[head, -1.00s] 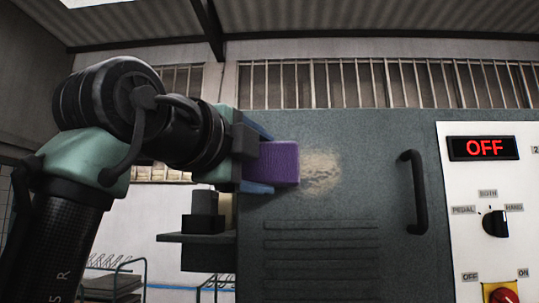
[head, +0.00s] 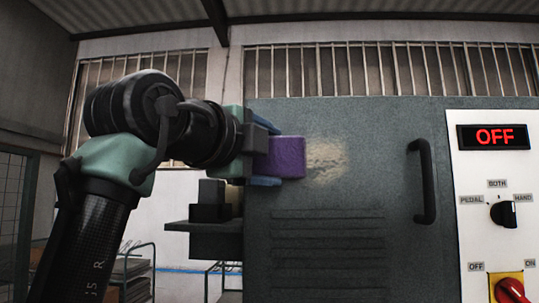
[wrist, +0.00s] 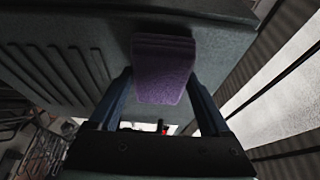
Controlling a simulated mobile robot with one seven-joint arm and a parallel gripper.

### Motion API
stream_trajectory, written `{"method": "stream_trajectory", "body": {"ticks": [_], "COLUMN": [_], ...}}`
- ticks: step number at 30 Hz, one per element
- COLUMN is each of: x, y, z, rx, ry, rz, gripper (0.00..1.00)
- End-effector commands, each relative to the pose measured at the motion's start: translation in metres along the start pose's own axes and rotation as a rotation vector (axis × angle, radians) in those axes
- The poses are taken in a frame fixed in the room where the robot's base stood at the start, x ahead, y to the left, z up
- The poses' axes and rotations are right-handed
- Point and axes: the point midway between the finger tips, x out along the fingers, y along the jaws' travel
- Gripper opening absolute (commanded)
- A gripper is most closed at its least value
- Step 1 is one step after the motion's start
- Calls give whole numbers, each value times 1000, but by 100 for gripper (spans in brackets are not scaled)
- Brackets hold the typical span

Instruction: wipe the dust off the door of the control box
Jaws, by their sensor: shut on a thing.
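The control box door (head: 380,190) is a grey speckled panel with a black handle (head: 424,181) at its right side. A pale tan dust patch (head: 326,161) lies on the upper middle of the door. My gripper (head: 268,157) is shut on a purple sponge block (head: 287,158), which is just left of the dust patch. In the wrist view the sponge (wrist: 163,68) sits between the two blue fingers, with the grey door (wrist: 90,30) beyond it. I cannot tell whether the sponge touches the door.
A white control panel (head: 465,250) at the right carries a red OFF display (head: 493,136), a black selector knob (head: 502,213) and a red switch (head: 511,291). Vent slots (head: 328,240) cross the lower door. A dark ledge (head: 203,226) juts out left of the door, below my gripper.

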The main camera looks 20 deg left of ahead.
Motion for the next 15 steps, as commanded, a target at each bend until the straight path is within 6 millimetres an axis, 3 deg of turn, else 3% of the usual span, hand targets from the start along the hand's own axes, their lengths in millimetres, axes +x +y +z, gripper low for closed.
{"method": "stream_trajectory", "body": {"ticks": [15], "x": [10], "y": [0], "z": [4], "rx": [0], "ry": [1], "rz": [0], "gripper": [37]}}
